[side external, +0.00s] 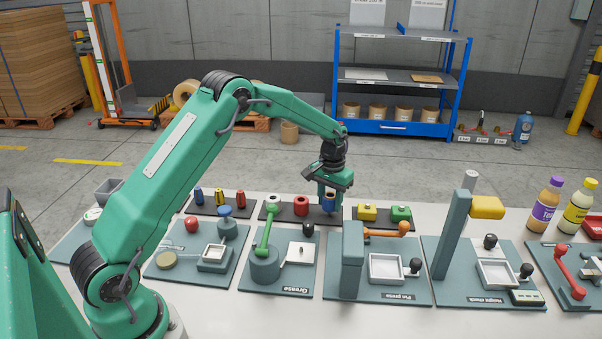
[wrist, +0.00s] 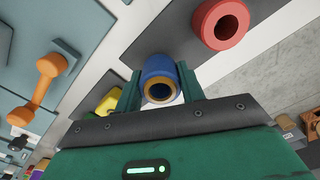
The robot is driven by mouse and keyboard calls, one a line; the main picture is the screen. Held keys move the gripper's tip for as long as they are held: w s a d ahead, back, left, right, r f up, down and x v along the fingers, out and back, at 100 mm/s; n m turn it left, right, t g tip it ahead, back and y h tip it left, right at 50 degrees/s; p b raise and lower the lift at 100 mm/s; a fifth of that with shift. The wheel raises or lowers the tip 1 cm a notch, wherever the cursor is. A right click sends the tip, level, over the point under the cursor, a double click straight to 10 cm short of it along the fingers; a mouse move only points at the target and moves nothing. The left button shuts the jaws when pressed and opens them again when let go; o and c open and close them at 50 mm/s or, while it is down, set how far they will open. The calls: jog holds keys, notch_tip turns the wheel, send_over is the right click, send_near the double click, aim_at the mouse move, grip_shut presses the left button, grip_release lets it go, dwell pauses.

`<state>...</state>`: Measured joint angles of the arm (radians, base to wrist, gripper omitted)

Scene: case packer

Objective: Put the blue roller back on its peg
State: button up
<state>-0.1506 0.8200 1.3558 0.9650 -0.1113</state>
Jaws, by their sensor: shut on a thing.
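The blue roller (side external: 329,203) is a short blue cylinder with a tan core; it shows end-on in the wrist view (wrist: 159,68). My gripper (side external: 329,198) is shut on it, with one green finger on each side in the wrist view (wrist: 158,90).
Yellow (side external: 367,212) and green (side external: 401,214) blocks stand right of the rack. A green lever (side external: 266,232) on the grease station and an orange handle (side external: 389,231) on the press station stand in front.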

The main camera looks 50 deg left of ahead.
jog(key=shift+f, duration=0.55)
jog(key=o, duration=1.1)
jog(key=shift+r, duration=0.15)
notch_tip(320, 180, up, 13)
dwell(0.5)
